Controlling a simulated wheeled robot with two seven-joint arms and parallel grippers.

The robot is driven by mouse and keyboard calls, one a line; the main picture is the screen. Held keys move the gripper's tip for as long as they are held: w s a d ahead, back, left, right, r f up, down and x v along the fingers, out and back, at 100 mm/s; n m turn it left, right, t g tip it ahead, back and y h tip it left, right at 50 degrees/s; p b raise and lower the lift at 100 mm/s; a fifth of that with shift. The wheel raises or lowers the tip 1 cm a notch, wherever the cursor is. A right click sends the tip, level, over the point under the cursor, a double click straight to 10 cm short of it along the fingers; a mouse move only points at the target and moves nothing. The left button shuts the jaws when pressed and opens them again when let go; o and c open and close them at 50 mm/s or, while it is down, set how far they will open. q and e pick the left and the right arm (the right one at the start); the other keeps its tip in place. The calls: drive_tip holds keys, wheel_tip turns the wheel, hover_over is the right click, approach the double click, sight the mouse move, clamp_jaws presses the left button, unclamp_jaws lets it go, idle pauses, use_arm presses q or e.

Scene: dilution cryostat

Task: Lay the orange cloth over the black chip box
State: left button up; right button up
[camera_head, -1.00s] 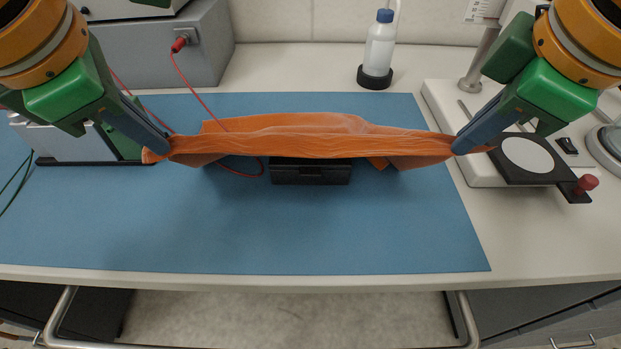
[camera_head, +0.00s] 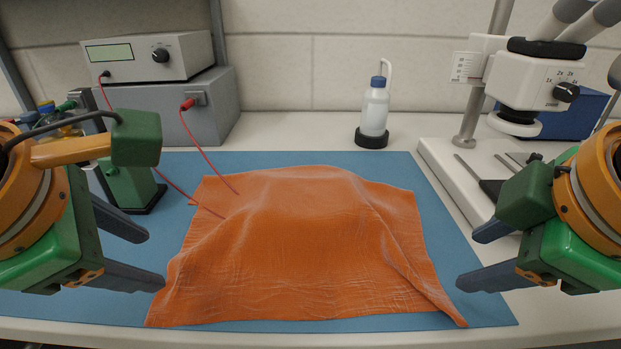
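The orange cloth (camera_head: 300,240) lies spread on the blue mat, with a raised hump in its middle and its front edge near the mat's front. The black chip box is hidden; the hump stands where the box showed before. My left gripper (camera_head: 155,260) is open and empty, its fingers apart beside the cloth's left edge. My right gripper (camera_head: 468,260) is open and empty, its fingers apart just right of the cloth's right edge. Neither gripper appears to hold the cloth.
The blue mat (camera_head: 450,230) shows around the cloth. A wash bottle (camera_head: 374,112) stands behind it. A microscope (camera_head: 540,85) stands at the right. A grey instrument (camera_head: 150,57) sits on a box at the back left, and red leads (camera_head: 205,150) run to the cloth.

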use_arm(q)
drive_tip(key=shift+r, duration=0.25)
use_arm(e)
drive_tip(key=shift+r, duration=0.25)
use_arm(q)
drive_tip(key=v, duration=0.9)
drive_tip(key=shift+r, duration=0.35)
use_arm(e)
drive_tip(key=v, duration=0.9)
drive_tip(key=shift+r, duration=0.35)
use_arm(q)
drive_tip(key=shift+w, duration=0.2)
use_arm(e)
drive_tip(key=shift+w, duration=0.2)
